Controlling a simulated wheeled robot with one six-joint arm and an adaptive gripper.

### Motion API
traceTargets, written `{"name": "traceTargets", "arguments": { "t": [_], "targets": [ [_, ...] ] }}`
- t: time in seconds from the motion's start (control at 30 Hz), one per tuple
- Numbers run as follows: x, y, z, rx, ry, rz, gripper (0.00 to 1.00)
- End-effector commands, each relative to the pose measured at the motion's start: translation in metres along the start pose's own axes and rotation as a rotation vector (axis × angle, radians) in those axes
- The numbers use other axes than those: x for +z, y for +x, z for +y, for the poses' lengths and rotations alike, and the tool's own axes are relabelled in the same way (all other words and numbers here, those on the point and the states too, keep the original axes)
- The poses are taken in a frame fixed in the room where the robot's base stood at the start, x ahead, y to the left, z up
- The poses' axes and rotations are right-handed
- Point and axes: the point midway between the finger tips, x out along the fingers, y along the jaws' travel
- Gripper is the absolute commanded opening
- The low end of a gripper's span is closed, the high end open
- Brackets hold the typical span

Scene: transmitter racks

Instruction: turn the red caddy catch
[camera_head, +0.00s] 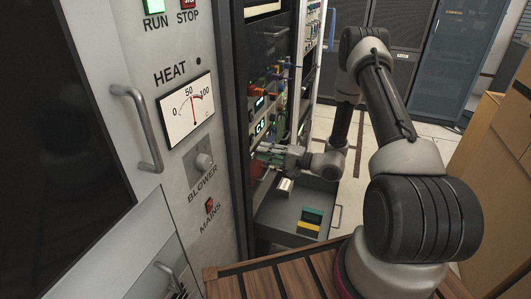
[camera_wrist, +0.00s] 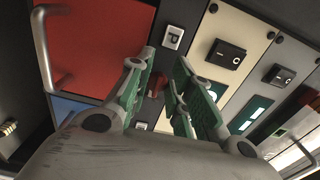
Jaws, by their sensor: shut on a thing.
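In the wrist view, the small red catch (camera_wrist: 157,85) shows between the green-padded fingers of my gripper (camera_wrist: 164,66), partly hidden by them. My gripper is shut on it. A red caddy front (camera_wrist: 92,48) with a metal handle is to the left of the fingers. In the head view, my gripper (camera_head: 268,152) reaches left to the rack front, above a pulled-out drawer; the catch cannot be made out there.
Pale modules with black rocker switches (camera_wrist: 227,53) are right of the fingers. The grey drawer (camera_head: 268,212) below my gripper holds green and yellow blocks (camera_head: 310,221) and a silver cylinder (camera_head: 285,185). A cabinet with a meter (camera_head: 187,108) stands left; cardboard boxes (camera_head: 497,150) stand right.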

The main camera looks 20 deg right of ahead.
Motion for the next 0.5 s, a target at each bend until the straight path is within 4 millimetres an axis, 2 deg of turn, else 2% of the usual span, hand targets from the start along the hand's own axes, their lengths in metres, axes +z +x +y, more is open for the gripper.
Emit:
{"name": "traceTargets", "arguments": {
  "t": [0.17,0.2,0.23,0.5],
  "targets": [
    [0.0012,-0.0007,0.0015,0.004,0.004,-0.001,0.0],
    [0.0012,-0.0007,0.0015,0.004,0.004,-0.002,0.23],
    [0.0012,-0.0007,0.0015,0.004,0.004,-0.001,0.27],
    [0.0006,-0.0006,0.0007,0.002,0.003,-0.001,0.27]
  ]
}}
